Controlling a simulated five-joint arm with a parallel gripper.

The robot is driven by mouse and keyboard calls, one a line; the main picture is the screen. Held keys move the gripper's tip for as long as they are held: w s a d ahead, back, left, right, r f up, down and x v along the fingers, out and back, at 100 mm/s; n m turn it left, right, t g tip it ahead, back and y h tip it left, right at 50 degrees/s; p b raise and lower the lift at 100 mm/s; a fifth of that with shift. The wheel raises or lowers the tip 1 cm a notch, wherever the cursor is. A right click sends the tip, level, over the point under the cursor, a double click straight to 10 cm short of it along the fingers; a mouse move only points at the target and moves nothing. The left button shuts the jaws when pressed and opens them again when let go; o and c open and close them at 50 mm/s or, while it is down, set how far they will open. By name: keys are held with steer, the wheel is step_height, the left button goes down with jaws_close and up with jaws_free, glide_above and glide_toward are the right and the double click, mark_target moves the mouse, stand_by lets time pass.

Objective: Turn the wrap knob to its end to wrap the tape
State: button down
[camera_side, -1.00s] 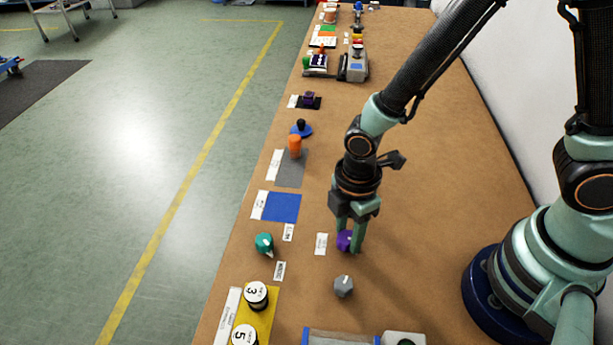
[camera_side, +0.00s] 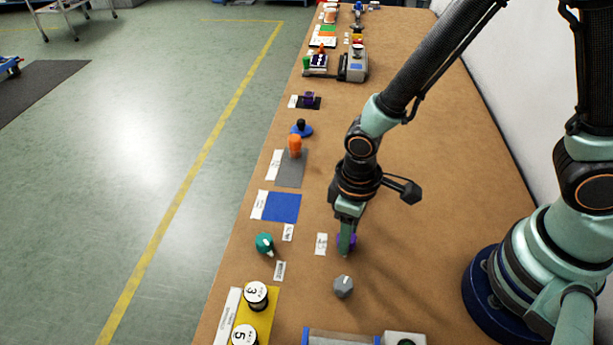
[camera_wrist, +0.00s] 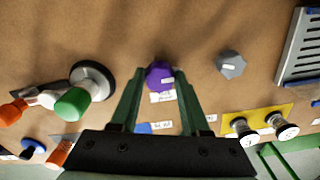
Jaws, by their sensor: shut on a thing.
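A purple knob (camera_side: 353,241) stands on the brown bench, mostly hidden behind my fingers in the side view. In the wrist view the purple knob (camera_wrist: 159,76) sits between my two green fingertips, with a small white label beside it. The label's writing is too small to read. My gripper (camera_side: 346,247) points down and is shut on the purple knob; its fingertips also show in the wrist view (camera_wrist: 161,77). I cannot make out any tape.
A grey knob (camera_side: 343,286) stands close in front of the purple one. A teal knob (camera_side: 265,243) is to the left. White-topped spools (camera_side: 256,294) stand on a yellow plate. A blue square (camera_side: 281,208) lies behind. The bench right of my gripper is clear.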

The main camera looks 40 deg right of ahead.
steer(key=shift+m, duration=1)
steer(key=shift+c, duration=1.9)
jaws_free()
step_height(320, 180, up, 12)
steer(key=shift+r, duration=0.1)
